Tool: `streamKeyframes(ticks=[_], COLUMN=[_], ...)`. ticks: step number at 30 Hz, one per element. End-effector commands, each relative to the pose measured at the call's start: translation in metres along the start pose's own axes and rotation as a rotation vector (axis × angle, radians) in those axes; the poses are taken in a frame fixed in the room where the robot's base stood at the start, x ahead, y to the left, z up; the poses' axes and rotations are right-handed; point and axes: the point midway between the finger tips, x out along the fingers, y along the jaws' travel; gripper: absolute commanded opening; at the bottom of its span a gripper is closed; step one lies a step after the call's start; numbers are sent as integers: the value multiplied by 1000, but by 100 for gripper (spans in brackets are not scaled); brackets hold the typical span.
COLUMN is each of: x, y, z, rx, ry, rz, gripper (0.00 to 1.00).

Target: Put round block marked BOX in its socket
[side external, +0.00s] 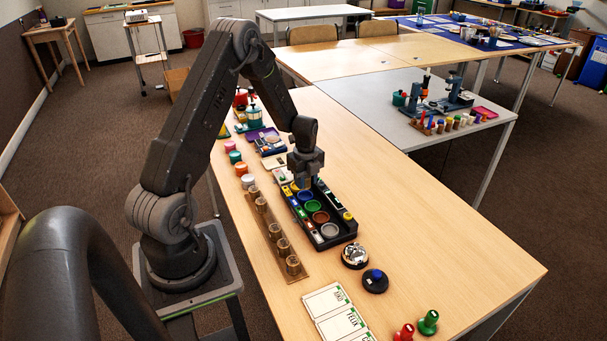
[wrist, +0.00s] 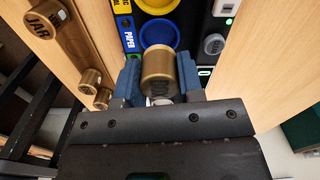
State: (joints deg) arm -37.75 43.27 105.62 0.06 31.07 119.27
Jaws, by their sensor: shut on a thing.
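My gripper (wrist: 158,80) is shut on a brass-coloured round block (wrist: 158,65), with a blue jaw on each side of it. Dark marks show low on the block but cannot be read. The black tray (side external: 345,240) holds a row of round coloured sockets. The blue socket (wrist: 160,33) lies just beyond the held block in the wrist view, and the yellow socket (wrist: 157,4) is beyond that. In the side view my gripper (side external: 304,180) is over the tray's far part, and the held block is hard to make out. Its height above the sockets cannot be told.
A wooden rack (side external: 272,240) with several similar round blocks runs along the tray's left side; one block (wrist: 41,26) reads JAR. The table right of the tray is clear.

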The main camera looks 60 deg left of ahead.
Motion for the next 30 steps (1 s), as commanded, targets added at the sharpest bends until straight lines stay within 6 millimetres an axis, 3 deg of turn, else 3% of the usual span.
streamKeyframes(ticks=[10, 30], x=[26, 29], y=[0, 0], z=[0, 0], rx=[0, 0], ry=[0, -1], rz=[-1, -1], gripper=[12, 12])
